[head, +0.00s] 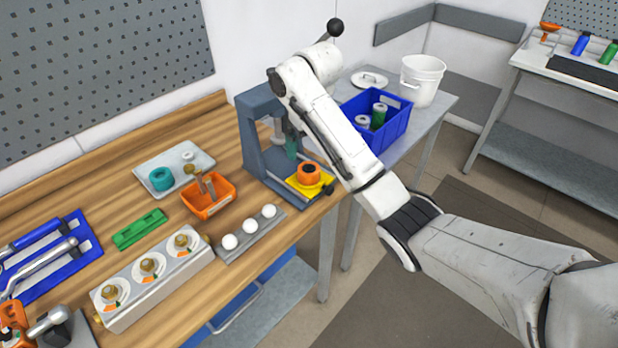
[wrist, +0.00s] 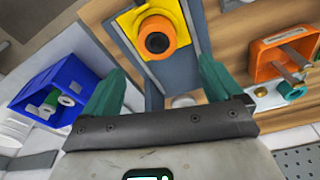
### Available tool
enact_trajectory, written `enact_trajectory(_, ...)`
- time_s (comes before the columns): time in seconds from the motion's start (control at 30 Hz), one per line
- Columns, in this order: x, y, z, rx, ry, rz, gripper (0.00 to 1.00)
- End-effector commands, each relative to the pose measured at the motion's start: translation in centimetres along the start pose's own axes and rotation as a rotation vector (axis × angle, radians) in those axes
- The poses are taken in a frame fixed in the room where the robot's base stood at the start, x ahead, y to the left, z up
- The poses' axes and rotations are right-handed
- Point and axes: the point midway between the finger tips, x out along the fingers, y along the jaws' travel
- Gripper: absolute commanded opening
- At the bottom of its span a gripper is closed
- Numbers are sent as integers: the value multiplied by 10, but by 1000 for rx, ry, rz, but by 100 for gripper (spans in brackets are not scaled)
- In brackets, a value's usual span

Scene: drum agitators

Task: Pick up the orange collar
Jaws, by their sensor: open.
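The orange collar (head: 309,174) is a short ring with a dark hole. It sits upright on a yellow plate (head: 323,186) at the base of the blue-grey press (head: 257,126), near the bench's right end. In the wrist view the collar (wrist: 170,31) shows above the space between the fingers, on the yellow plate (wrist: 135,17). My gripper (wrist: 161,75) has its two green fingers wide apart with nothing between them. In the head view my gripper is beside the press, partly hidden by my arm and the press. The collar is apart from the fingers.
An orange bin (head: 220,201) with tools, a white tray (head: 146,172) with a teal ring, and a strip with white balls (head: 251,227) stand left of the press. A blue crate (head: 393,126) and a white bucket (head: 423,82) stand on the grey side table.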

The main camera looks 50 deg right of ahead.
Motion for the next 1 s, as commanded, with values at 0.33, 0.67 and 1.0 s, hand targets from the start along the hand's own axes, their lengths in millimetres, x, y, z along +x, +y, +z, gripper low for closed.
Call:
enact_trajectory(0.33, 41, 0, 1, -1, 0, 0, 93)
enact_trajectory(0.67, 81, 4, 11, -1, -2, 0, 93)
enact_trajectory(1.0, 90, 3, 10, -1, 2, -1, 93)
